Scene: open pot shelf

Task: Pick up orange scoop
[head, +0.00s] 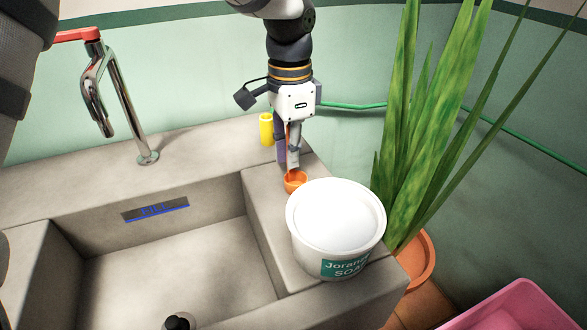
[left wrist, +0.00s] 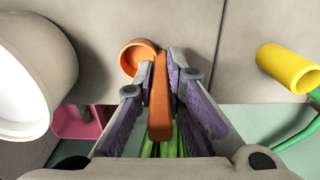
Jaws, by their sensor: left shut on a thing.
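The orange scoop (head: 295,183) is on the concrete ledge beside the sink, its bowl just behind and left of the white tub. My left gripper (head: 290,160) comes down from above and is shut on the scoop's handle. In the left wrist view the orange handle lies between the purple-padded fingers (left wrist: 160,100), and the scoop's round bowl (left wrist: 140,58) shows beyond the fingertips. Whether the bowl touches the ledge is hard to tell. My right gripper is not seen.
A white soap tub (head: 337,262) stands right next to the scoop. A yellow cylinder (head: 266,129) stands behind the gripper on the left. The sink basin (head: 180,280) with a faucet (head: 130,110) lies left. A potted plant (head: 415,262) and pink bin (head: 515,308) are at right.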

